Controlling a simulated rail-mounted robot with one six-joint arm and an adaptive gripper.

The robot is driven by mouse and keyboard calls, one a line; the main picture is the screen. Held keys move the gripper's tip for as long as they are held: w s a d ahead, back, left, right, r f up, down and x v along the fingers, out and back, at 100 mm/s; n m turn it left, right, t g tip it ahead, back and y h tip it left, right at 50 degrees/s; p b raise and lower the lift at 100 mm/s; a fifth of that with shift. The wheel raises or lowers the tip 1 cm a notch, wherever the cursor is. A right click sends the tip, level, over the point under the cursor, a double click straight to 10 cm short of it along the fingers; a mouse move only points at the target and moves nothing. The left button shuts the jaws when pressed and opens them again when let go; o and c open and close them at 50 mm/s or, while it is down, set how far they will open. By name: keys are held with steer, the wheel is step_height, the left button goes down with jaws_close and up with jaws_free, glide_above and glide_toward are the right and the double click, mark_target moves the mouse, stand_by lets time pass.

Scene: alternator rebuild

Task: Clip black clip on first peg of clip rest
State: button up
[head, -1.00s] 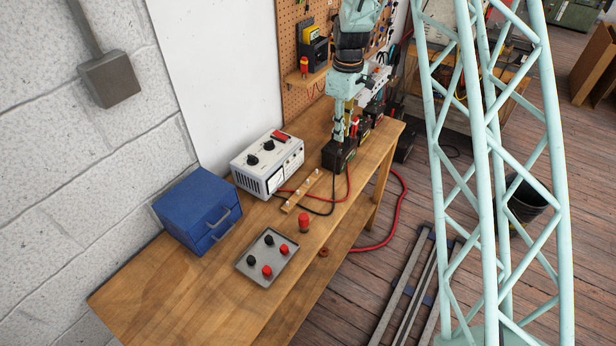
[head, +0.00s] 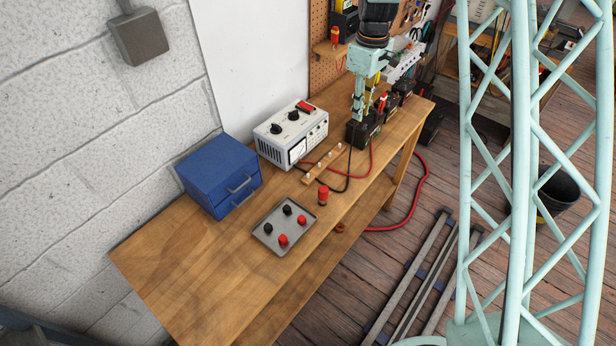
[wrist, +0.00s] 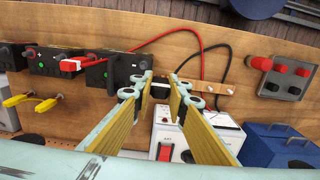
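My gripper (wrist: 161,82) points down over the nearest black battery (wrist: 122,72); in the head view its fingers (head: 357,114) are just above that battery (head: 362,132). Its yellow-padded fingers look apart, with a small dark shape between the tips. I cannot tell whether this is the black clip, or whether the fingers touch it. A black cable (head: 347,183) runs from the charger toward the battery. The clip rest is a wooden strip (head: 322,168) with several pale pegs, beside the charger; it also shows in the wrist view (wrist: 218,89). No clip is visible on its pegs.
The white charger (head: 290,131) and blue drawer box (head: 220,176) stand along the wall. A grey tray (head: 266,237) holds red and black knobs, with a red cylinder (head: 323,195) nearby. A red clip (wrist: 72,66) is at another battery. The bench's near end is clear.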

steer(key=s+a+b, duration=0.4)
steer(key=s+a, duration=0.9)
steer(key=a, duration=0.4)
steer(key=shift+s+a+f+b, duration=0.15)
steer(key=shift+f+b, duration=1.3)
steer(key=shift+f, duration=0.95)
steer(key=shift+s+a+f+b, duration=0.1)
steer(key=shift+f+b, duration=1.35)
steer(key=shift+f, duration=0.95)
steer(key=shift+f, duration=0.15)
steer(key=shift+w+f+b, duration=0.1)
steer(key=shift+f+b, duration=0.6)
steer(key=shift+f, duration=0.35)
steer(key=o, duration=0.7)
steer(key=shift+o, duration=0.2)
steer(key=shift+r, duration=0.1)
